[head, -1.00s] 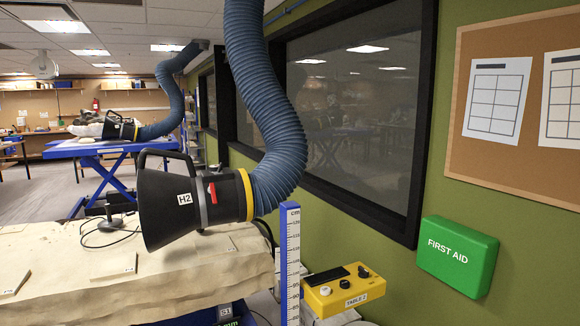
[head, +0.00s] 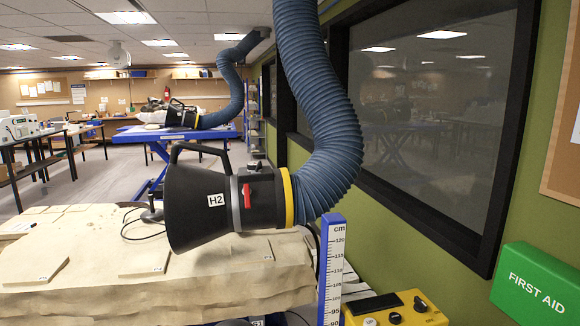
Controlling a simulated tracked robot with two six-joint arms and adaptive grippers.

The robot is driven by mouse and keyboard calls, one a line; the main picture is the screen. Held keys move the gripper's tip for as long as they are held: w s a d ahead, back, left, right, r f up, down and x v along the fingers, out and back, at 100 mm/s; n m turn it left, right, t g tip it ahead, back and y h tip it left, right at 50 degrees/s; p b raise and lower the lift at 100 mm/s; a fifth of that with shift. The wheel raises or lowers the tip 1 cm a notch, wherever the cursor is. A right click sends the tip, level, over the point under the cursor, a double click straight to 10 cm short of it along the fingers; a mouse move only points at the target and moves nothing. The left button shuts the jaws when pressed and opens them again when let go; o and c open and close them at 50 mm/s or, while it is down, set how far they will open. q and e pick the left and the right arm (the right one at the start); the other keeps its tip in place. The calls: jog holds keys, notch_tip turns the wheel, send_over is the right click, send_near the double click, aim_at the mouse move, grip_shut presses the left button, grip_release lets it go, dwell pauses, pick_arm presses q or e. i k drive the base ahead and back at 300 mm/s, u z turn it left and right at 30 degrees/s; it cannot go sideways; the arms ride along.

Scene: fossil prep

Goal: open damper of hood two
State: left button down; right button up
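The hood labelled H2 (head: 205,208) is a black cone with a grey band, a yellow ring and a carry handle on top. It hangs at the middle of the head view on a blue corrugated duct (head: 322,100), its mouth facing left over the pale slab. A red damper lever (head: 246,195) sits on the side of its black collar, standing roughly upright along the grey band. Neither of my grippers shows in the head view.
The pale slab (head: 150,285) with labelled pieces lies below the hood. A blue-edged height scale (head: 331,270) stands right of it, beside a yellow control box (head: 396,312). A green first aid box (head: 538,284) and a dark window (head: 420,120) are on the right wall. Another hood (head: 184,116) hangs farther back.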

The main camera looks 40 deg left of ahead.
aim_at(245, 188)
jog(key=u, duration=0.3)
jog(key=i, duration=0.95)
jog(key=u, duration=0.8)
